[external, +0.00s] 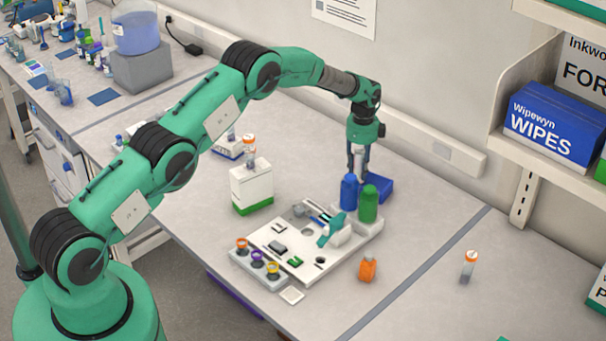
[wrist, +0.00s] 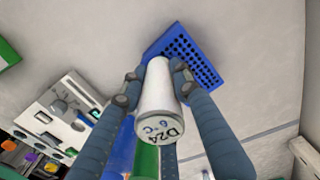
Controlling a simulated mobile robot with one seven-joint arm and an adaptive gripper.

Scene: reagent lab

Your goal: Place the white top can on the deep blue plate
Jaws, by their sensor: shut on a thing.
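My gripper (wrist: 156,82) is shut on a white can (wrist: 158,98), its pale end marked "D24 6°C" facing the wrist camera. The deep blue plate (wrist: 205,62), a block with rows of holes, lies just beyond the can's far end in the wrist view. In the external view the plate (external: 380,187) is on the bench behind the blue and green bottles. My gripper (external: 358,172) points down there, by the plate's left part. I cannot tell whether the can touches the plate.
A white instrument board (external: 265,248) lies to the left. An orange bottle (external: 368,269) and an orange-capped vial (external: 468,267) stand forward and right. Bench right of the plate is clear.

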